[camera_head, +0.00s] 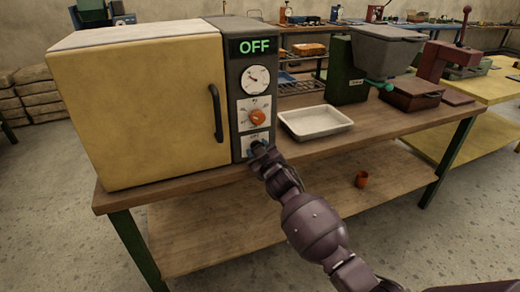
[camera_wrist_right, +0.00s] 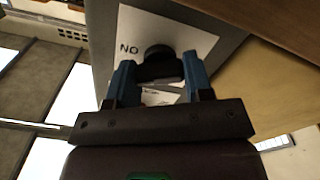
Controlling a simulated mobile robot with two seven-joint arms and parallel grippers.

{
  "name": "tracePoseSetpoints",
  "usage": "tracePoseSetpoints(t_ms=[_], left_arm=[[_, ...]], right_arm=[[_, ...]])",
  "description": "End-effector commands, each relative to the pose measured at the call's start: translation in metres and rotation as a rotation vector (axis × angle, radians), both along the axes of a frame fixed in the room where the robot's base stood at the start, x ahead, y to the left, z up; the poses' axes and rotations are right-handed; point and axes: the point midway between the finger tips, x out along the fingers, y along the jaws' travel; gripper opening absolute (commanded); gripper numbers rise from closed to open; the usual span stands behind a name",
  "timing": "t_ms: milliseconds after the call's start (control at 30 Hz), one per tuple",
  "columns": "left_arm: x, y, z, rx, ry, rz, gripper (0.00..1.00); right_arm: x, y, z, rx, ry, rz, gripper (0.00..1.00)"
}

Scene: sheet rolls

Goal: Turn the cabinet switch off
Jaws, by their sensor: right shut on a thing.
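The yellow cabinet (camera_head: 140,110) stands on the left of the workbench, with a dark control panel on its right side. The panel's display (camera_head: 254,46) reads OFF in green. The black switch knob (camera_wrist_right: 160,62) sits on a white label reading "NO" in the right wrist view. My right gripper (camera_head: 258,150) is at the lowest label of the panel and covers most of the switch in the head view. Its blue fingers (camera_wrist_right: 160,80) are shut on the knob, one on each side. My left gripper is in neither view.
A dial gauge (camera_head: 256,79) and an orange knob (camera_head: 257,117) sit above my right gripper on the panel. A white tray (camera_head: 316,122) and a green machine (camera_head: 345,72) stand to the right.

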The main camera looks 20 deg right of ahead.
Motion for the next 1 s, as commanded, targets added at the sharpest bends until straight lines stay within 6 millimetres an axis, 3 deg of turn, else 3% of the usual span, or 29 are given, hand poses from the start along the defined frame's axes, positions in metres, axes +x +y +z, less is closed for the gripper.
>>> tracePoseSetpoints(t_ms=[333,1000], left_arm=[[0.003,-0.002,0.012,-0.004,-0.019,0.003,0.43],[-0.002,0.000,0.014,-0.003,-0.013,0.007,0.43]], right_arm=[[0.000,0.000,0.002,-0.334,-0.012,0.000,0.23],[0.000,-0.001,0.000,-0.906,-0.031,0.000,0.23]])
